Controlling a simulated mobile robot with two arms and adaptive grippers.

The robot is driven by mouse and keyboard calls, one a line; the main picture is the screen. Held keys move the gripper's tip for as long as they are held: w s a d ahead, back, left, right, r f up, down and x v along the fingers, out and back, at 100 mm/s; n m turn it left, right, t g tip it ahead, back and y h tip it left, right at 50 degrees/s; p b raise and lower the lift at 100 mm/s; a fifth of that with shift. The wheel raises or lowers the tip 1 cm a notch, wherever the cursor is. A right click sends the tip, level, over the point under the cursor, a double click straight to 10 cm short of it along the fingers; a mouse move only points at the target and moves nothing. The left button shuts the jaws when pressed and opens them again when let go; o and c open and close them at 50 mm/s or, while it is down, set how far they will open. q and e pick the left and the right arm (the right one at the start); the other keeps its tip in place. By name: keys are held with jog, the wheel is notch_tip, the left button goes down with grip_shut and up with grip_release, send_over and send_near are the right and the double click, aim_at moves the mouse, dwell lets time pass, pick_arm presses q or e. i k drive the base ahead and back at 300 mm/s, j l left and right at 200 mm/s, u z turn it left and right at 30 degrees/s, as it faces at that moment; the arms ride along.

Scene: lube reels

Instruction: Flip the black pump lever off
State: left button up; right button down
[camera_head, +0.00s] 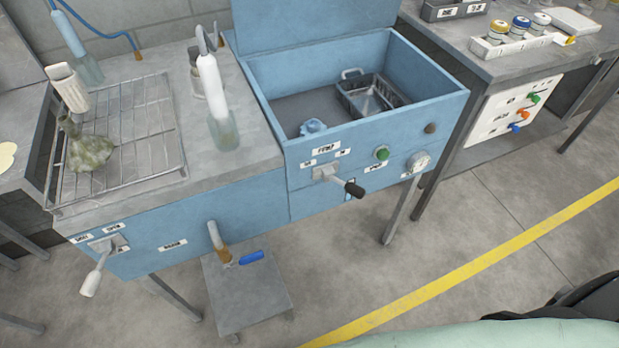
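The black pump lever (353,188) is on the front of the blue tub unit (440,110), right of the middle of the head view. Its grey metal arm starts at a small plate and slants right and slightly down, ending in the black grip. A white label that seems to read "PUMP" (326,147) is above it. Smaller labels flank the plate; their words are too small to read surely. Neither gripper shows in the head view, and nothing touches the lever.
A green button (382,154) and a gauge (419,161) are right of the lever. A white-handled lever (97,272) is at the far left front. A low stand (245,295) sits under a drain pipe (217,240). Floor before the lever is clear.

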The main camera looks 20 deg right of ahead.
aim_at(351, 188)
jog(key=i+l+u, duration=0.1)
jog(key=l+u, duration=1)
jog(key=k+l, duration=0.1)
jog(key=l, duration=0.35)
jog(key=l+u, duration=0.1)
jog(key=l, duration=0.4)
jog(key=k+l, duration=0.15)
jog(key=l, duration=0.3)
jog(key=u, duration=0.05)
